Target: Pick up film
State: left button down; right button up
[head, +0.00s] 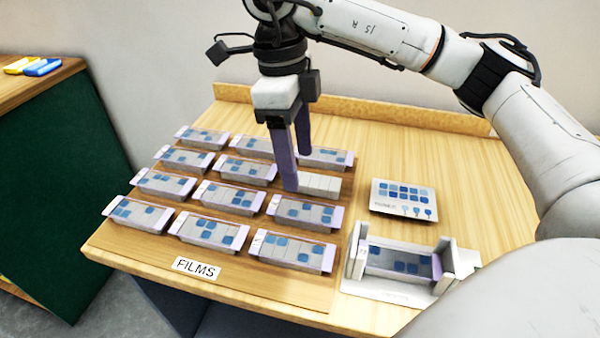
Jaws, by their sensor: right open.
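Several films lie in rows and columns on a wooden board (110,246) with a label reading FILMS (196,267). Each is a pale grey strip with blue squares and lilac ends, such as the film (207,232) at the front middle. My right gripper (297,171) is open and points down at the right column. Its fingers are at a plain grey strip (321,184) in the second row from the back, whose left part they hide. I cannot tell whether they touch it. Another film (400,262) sits in a white holder (357,250) at the right. My left gripper is not in view.
A card (403,198) with blue squares lies behind the holder. The tabletop (390,150) behind the card is clear. A raised wooden edge (400,114) runs along the back. A second table (40,85) at the left holds yellow and blue items (35,67).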

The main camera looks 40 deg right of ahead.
aim_at(404, 261)
jog(key=k, duration=1)
